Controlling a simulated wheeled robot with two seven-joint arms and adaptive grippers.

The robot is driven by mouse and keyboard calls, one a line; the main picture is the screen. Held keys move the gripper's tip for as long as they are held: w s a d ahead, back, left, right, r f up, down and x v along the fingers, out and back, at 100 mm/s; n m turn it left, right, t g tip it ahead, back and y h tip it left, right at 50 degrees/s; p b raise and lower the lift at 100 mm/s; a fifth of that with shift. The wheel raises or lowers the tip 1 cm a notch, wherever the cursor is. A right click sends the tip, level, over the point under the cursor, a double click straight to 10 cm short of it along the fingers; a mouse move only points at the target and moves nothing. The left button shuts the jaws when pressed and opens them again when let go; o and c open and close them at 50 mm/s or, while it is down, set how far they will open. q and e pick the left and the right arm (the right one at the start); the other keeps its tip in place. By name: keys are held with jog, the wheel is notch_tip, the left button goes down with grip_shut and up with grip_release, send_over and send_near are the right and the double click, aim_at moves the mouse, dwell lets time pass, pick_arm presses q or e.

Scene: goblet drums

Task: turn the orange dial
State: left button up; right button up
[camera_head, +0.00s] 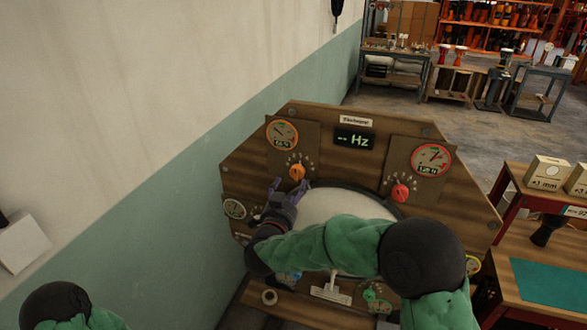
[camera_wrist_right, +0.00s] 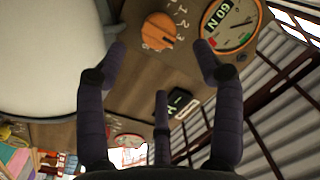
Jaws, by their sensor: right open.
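The orange dial (camera_head: 297,172) sits on the upper left of the wooden panel (camera_head: 335,145), below a round gauge (camera_head: 282,134). My right gripper (camera_head: 288,187) is open just below the dial. In the right wrist view the orange dial (camera_wrist_right: 159,31) shows with numbers beside it, ahead of and between the spread fingers of my right gripper (camera_wrist_right: 160,50). Nothing is between the fingers, and I see no contact with the dial. My left gripper is out of view.
A red dial (camera_head: 400,192) and a second gauge (camera_head: 431,160) sit on the panel's right. A dark Hz display (camera_head: 354,139) is between the gauges. The pale drum head (camera_head: 335,203) lies beside my right gripper. The green-and-white wall (camera_head: 180,210) stands close on the left.

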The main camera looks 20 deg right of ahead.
aim_at(297, 173)
jog(key=b+x, duration=0.1)
jog(key=x, duration=0.8)
jog(key=shift+w+f, duration=0.1)
jog(key=c, duration=1.2)
